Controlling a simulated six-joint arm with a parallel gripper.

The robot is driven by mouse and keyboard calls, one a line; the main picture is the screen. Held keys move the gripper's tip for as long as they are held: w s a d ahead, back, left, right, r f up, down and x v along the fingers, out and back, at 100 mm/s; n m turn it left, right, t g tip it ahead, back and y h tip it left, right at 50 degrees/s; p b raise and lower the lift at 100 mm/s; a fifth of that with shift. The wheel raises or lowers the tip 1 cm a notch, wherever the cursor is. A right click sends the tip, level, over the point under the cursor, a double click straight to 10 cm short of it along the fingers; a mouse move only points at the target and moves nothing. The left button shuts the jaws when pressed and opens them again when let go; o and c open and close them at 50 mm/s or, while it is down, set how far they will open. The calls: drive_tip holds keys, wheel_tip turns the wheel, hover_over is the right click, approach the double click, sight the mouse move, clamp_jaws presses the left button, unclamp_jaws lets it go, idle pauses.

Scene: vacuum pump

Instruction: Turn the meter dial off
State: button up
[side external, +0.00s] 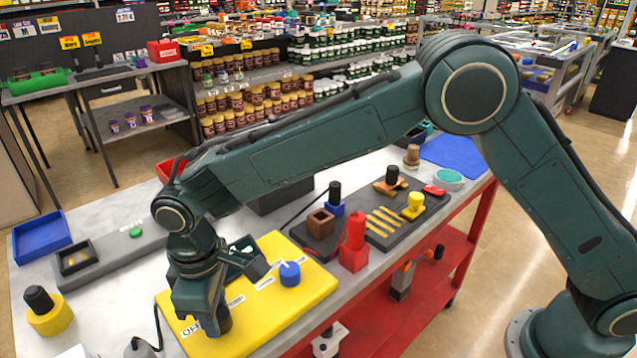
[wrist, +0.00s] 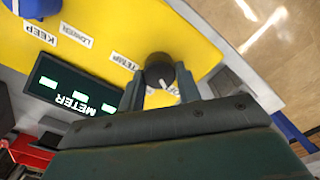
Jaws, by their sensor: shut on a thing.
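A dark round dial (wrist: 158,70) with a white pointer mark stands on a yellow panel (wrist: 215,45). My gripper (wrist: 161,86) is shut on this dial, with one finger on each side of it. In the side external view, my gripper (side external: 212,322) is low over the front of the yellow panel (side external: 300,305), by a label that reads "OFF". The dial is largely hidden there by my fingers. The dial's exact pointer setting is hard to read.
A blue knob (side external: 290,273) stands on the same panel, near the labels. A red block (side external: 354,255) and a dark board (side external: 400,215) with several small parts lie to the right. A yellow-and-black knob (side external: 47,312) and a blue tray (side external: 41,238) are at left.

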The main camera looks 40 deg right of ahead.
drive_tip(key=o, duration=1)
drive_tip(key=shift+c, duration=0.2)
wheel_tip(320, 180, up, 14)
idle(0.4)
